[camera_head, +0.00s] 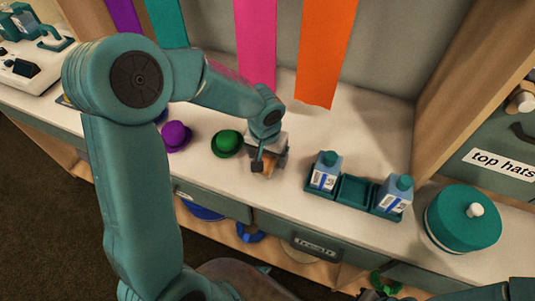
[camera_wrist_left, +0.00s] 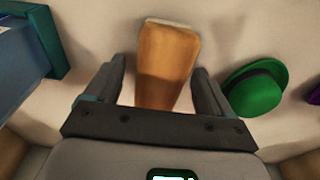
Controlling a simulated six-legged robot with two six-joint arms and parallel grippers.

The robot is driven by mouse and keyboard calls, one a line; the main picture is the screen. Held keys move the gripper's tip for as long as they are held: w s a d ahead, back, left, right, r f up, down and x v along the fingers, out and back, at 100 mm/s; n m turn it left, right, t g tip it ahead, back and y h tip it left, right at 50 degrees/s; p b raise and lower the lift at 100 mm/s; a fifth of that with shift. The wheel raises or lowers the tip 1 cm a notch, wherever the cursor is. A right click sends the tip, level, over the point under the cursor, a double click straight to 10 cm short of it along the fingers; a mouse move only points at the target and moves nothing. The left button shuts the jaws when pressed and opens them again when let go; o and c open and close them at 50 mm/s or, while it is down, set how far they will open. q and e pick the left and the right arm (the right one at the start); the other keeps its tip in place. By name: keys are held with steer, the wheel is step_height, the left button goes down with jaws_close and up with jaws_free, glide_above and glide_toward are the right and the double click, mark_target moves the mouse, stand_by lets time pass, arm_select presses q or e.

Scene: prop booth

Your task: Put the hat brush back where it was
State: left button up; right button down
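The hat brush appears as a tan wooden block with a pale far edge, in the left wrist view (camera_wrist_left: 167,62). It lies between the two fingers of my left gripper (camera_wrist_left: 160,88), with a gap showing on each side. In the head view the left gripper (camera_head: 266,168) points down at the counter between the green hat and the bottle tray, and a little of the brush (camera_head: 268,174) shows beneath it. I cannot tell whether the brush touches the counter. Part of my right arm shows at the bottom right edge; its gripper is not clear.
A green hat (camera_head: 227,143) and a purple hat (camera_head: 176,135) sit left of the gripper. A teal tray (camera_head: 354,191) with two bottles stands right, then a round teal box (camera_head: 463,219). Coloured strips hang behind. Drawers and a lower shelf lie below the counter (camera_head: 296,217).

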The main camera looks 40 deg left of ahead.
mark_target(265, 160)
arm_select(q)
steer(key=shift+r, duration=0.1)
step_height(265, 160, up, 12)
steer(key=s+p, duration=0.1)
steer(key=shift+s+d, duration=0.2)
steer(key=shift+s, duration=0.1)
stand_by(0.6)
